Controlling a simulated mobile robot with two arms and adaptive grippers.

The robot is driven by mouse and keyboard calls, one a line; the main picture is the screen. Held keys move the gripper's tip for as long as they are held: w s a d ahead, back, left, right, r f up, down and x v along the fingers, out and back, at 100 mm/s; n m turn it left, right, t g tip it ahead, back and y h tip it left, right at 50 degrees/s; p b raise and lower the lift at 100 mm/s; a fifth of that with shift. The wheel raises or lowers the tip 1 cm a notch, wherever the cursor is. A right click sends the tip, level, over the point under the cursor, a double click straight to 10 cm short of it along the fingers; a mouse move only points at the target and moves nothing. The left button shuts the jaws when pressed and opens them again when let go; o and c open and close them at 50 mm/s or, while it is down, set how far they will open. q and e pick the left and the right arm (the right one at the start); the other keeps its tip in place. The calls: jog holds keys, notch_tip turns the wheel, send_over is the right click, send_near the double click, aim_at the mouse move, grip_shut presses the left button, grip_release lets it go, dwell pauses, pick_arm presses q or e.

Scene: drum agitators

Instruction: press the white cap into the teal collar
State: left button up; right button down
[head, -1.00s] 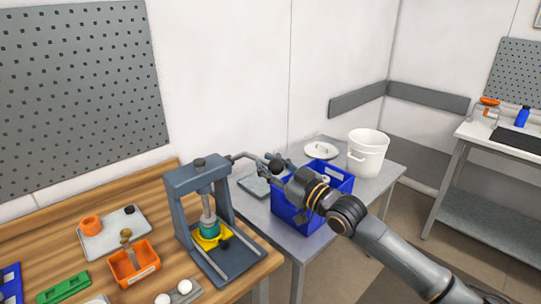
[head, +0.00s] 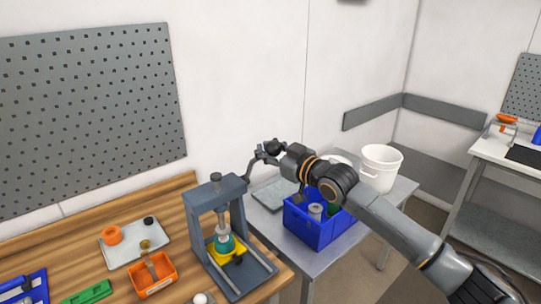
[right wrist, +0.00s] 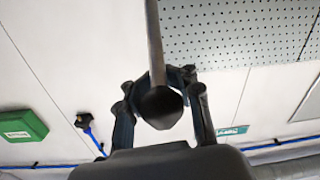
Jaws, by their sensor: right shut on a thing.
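The grey lever press (head: 216,196) stands on the wooden bench with its ram (head: 222,222) over the teal collar (head: 226,245). The collar sits in a yellow holder (head: 236,256) on the press base. I cannot make out a white cap between ram and collar; the ram covers that spot. My right gripper (head: 270,150) is at the end of the press lever (head: 250,172), above and right of the press frame. In the right wrist view its fingers (right wrist: 161,95) are on both sides of the lever's black knob (right wrist: 160,107), shut on it. My left gripper is out of view.
An orange bin (head: 153,276), a light tray (head: 133,244) with an orange ring, and a green block (head: 88,292) lie left of the press. A round white piece (head: 200,299) shows at the bottom edge. A blue crate (head: 318,232) and white bucket (head: 381,167) stand on the side table.

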jog(key=shift+w+r, duration=0.15)
dwell(0.4)
jog(key=c, duration=1.4)
grip_release()
jog(key=shift+a, duration=0.1)
jog(key=o, duration=0.5)
jog(key=shift+w+f, duration=0.25)
jog(key=shift+s, duration=0.15)
jog(key=shift+s, duration=0.1)
jog(key=v, duration=1.1)
jog(key=shift+s+d, duration=0.25)
